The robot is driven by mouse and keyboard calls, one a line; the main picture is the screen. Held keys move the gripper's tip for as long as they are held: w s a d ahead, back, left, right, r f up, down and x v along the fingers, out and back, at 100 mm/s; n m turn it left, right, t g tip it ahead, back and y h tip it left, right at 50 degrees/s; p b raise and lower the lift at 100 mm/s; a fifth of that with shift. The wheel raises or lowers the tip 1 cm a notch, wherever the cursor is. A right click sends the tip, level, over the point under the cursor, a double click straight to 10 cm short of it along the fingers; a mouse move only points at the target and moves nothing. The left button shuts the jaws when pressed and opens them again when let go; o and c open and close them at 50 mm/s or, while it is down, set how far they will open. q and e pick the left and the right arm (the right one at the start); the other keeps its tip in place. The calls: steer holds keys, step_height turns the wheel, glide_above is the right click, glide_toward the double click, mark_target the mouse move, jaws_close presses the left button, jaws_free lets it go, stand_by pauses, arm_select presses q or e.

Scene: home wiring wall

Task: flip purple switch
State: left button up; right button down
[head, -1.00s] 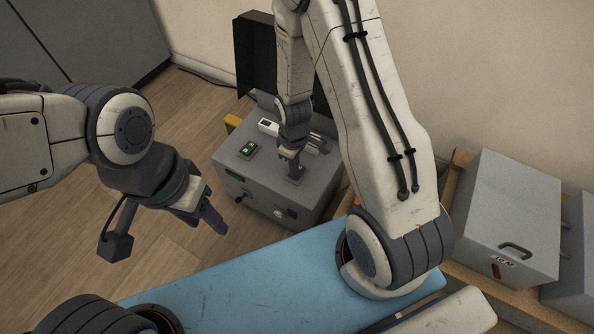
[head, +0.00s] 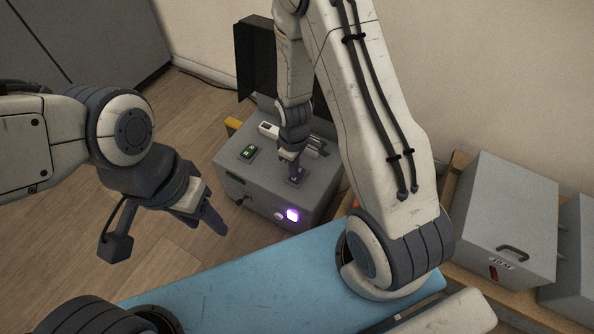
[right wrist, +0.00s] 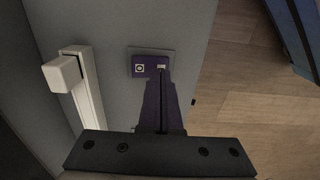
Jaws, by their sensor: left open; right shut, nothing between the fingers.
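The purple switch (right wrist: 139,68) is a small dark purple plate with light markings on top of a grey box, seen in the right wrist view. In the head view the switch (head: 298,178) is partly covered by my right gripper (head: 294,176). In the right wrist view the shut fingers of my right gripper (right wrist: 163,78) are at the right half of the switch; whether they touch it I cannot tell. A purple-white lamp (head: 292,215) glows on the box front. My left gripper (head: 208,222) is open and empty, away from the box at the left.
The grey box (head: 250,205) also bears a green switch (head: 248,152) and a white-faced module (head: 268,129). A pale lever or handle (right wrist: 80,85) stands left of the switch in the wrist view. A grey case (head: 510,215) lies at the right.

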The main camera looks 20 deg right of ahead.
step_height(320, 180, up, 6)
steer(key=p, duration=0.5)
steer(key=shift+f, duration=0.2)
